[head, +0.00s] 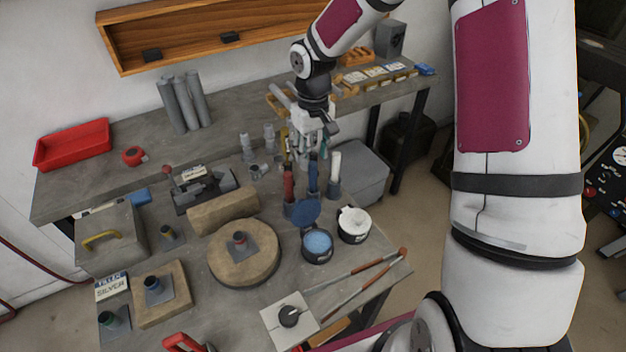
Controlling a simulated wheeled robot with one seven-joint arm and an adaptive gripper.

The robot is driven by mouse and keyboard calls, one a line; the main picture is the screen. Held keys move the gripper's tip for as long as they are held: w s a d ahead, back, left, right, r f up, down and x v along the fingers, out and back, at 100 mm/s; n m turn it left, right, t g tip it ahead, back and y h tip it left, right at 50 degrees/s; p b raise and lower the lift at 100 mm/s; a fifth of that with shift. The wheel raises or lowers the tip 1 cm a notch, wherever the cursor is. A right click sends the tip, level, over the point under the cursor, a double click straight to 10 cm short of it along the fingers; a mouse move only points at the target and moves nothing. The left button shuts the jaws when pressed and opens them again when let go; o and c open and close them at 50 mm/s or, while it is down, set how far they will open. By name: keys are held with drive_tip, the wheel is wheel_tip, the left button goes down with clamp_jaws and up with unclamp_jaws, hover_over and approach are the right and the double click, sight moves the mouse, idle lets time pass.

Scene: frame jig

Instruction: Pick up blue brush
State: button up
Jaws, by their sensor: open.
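A blue upright tool (313,172), which looks like the blue brush, stands in a dark holder on the workbench, between a red tool (288,182) and a white one (334,168). Its lower end is hidden in the holder. My gripper (303,150) points down just above and behind these tools, close to the top of the blue one. It is open, with nothing visible between its fingers. The fingers are small and partly mixed with the tools behind, so I cannot tell whether they touch the blue tool.
A blue-filled jar (317,243) with its lid raised and a white-topped jar (354,223) stand in front of the holders. A round wooden block (243,262) is left of them. Long-handled tools (355,270) lie near the front right edge. A grey box (358,172) stands behind right.

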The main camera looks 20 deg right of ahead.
sight(313, 174)
drive_tip(key=f, duration=0.2)
drive_tip(key=f+p, duration=0.1)
drive_tip(key=f, duration=0.3)
drive_tip(key=shift+s+a, duration=0.15)
drive_tip(key=shift+s, duration=0.15)
drive_tip(key=shift+f, duration=0.6)
clamp_jaws()
